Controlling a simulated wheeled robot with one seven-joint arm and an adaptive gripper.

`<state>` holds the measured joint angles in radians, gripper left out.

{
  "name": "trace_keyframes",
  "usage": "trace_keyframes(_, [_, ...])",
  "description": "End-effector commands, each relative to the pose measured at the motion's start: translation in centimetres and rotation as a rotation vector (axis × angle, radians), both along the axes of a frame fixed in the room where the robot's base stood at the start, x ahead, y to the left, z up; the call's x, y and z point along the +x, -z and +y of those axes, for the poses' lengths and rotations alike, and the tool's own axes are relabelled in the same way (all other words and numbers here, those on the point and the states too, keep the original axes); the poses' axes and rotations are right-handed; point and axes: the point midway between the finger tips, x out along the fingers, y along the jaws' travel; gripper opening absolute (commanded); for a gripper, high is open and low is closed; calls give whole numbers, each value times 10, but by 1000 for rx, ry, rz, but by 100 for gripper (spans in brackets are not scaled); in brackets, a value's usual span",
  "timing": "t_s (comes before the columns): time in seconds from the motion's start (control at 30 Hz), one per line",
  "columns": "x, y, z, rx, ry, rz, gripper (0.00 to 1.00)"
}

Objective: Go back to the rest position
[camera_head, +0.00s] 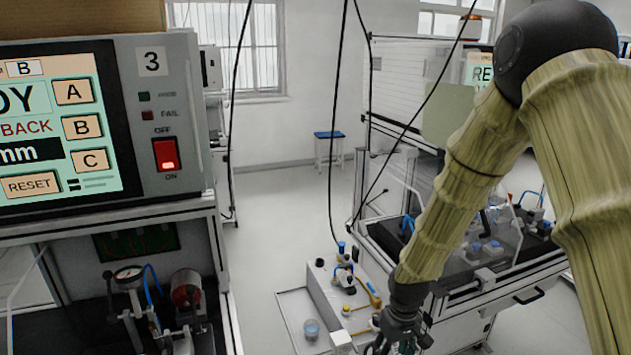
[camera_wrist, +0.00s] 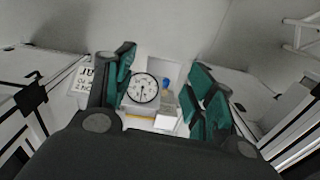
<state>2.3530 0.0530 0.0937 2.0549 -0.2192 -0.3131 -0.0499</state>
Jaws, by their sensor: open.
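My gripper (camera_wrist: 162,92) is open in the wrist view, with its green-padded fingers spread apart and nothing held between them. In the head view my gripper (camera_head: 392,345) hangs at the bottom edge, low in front of the white bench, and its fingertips are partly cut off by the frame. My arm comes down from the upper right in a sleeve. Beyond the fingers in the wrist view are a round white dial gauge (camera_wrist: 143,88) and a small blue part (camera_wrist: 166,84).
A test machine (camera_head: 165,110) marked 3, with a lit red switch, stands at the left. A small bench (camera_head: 325,290) with fittings is left of my gripper. Another bench (camera_head: 500,300) stands behind my arm. A blue stool (camera_head: 329,135) is far back; the middle floor is clear.

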Motion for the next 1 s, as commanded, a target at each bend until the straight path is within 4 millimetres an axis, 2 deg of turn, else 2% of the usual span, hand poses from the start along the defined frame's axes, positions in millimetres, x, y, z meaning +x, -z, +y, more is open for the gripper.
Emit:
trace_keyframes(0.17, [-29, 43, 0, 19, 33, 12, 55])
trace_keyframes(0.27, [-54, 73, -1, 30, 61, 16, 55])
trace_keyframes(0.4, [-97, 119, -3, 43, 112, 20, 55])
trace_keyframes(0.6, [-166, 171, -10, 43, 186, 22, 55])
trace_keyframes(0.8, [-239, 207, -20, 25, 252, 21, 55])
trace_keyframes(1.0, [-301, 225, -32, -8, 303, 13, 55])
